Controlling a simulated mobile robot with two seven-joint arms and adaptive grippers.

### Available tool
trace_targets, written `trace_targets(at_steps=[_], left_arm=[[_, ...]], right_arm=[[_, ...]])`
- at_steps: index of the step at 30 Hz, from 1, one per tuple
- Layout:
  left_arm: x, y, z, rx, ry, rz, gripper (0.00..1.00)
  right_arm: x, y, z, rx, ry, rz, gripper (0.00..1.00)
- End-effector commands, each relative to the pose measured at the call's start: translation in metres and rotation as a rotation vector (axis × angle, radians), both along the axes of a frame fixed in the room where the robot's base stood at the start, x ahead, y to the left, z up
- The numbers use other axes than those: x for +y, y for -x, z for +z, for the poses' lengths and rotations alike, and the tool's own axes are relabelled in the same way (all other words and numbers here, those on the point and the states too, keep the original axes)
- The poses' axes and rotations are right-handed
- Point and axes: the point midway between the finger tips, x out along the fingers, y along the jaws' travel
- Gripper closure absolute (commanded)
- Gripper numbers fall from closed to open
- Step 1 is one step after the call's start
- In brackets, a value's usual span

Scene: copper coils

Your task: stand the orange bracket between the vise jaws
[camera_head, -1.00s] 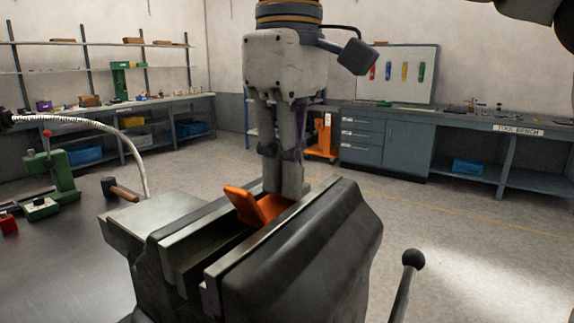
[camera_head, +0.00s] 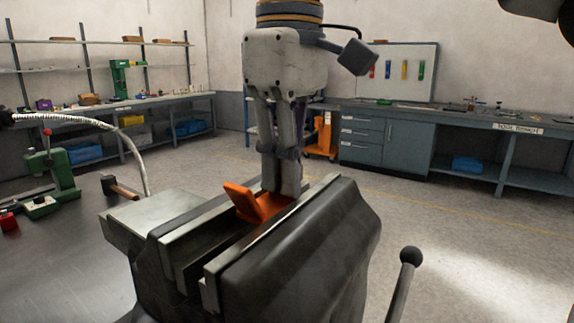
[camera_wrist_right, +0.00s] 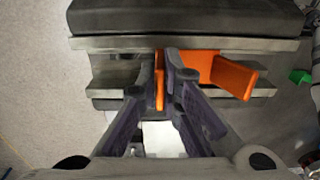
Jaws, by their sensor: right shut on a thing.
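The orange bracket (camera_head: 245,203) is in the gap between the vise jaws, with one flange tilted up to the left. The vise (camera_head: 315,250) stands at the front, its jaws apart with bare gap left of the bracket. My right gripper (camera_head: 282,190) points down over the jaws, shut on the bracket. In the right wrist view an orange strip of the bracket (camera_wrist_right: 235,77) shows between the fingers (camera_wrist_right: 166,75), with the rest to their right. The bracket's lower edge is hidden, so I cannot tell whether it touches the vise. My left gripper is not in view.
The vise handle (camera_head: 404,280) sticks up at the right. A hammer (camera_head: 118,187) and a green press (camera_head: 50,175) are on the bench at the left, with a pale curved hose (camera_head: 115,128) above. Open floor lies behind the vise.

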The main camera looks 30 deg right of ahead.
Motion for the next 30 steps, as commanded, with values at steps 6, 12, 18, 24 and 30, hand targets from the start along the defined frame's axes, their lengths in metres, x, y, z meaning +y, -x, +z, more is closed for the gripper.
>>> trace_targets(at_steps=[6, 12, 18, 24, 30], left_arm=[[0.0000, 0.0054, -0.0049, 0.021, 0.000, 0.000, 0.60], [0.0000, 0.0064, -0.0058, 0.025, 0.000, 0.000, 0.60], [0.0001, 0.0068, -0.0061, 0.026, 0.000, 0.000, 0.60], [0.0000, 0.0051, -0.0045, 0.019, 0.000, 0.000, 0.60], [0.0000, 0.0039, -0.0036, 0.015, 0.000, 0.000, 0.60]], right_arm=[[0.0001, -0.0016, -0.0224, 0.060, 0.009, -0.001, 1.00], [0.0002, -0.0026, -0.0242, 0.065, 0.008, -0.001, 1.00], [-0.0006, -0.0030, -0.0242, 0.063, 0.011, -0.001, 0.70], [-0.0015, -0.0023, -0.0211, 0.054, 0.014, -0.001, 0.70], [-0.0019, -0.0016, -0.0190, 0.048, 0.015, -0.001, 0.70]])
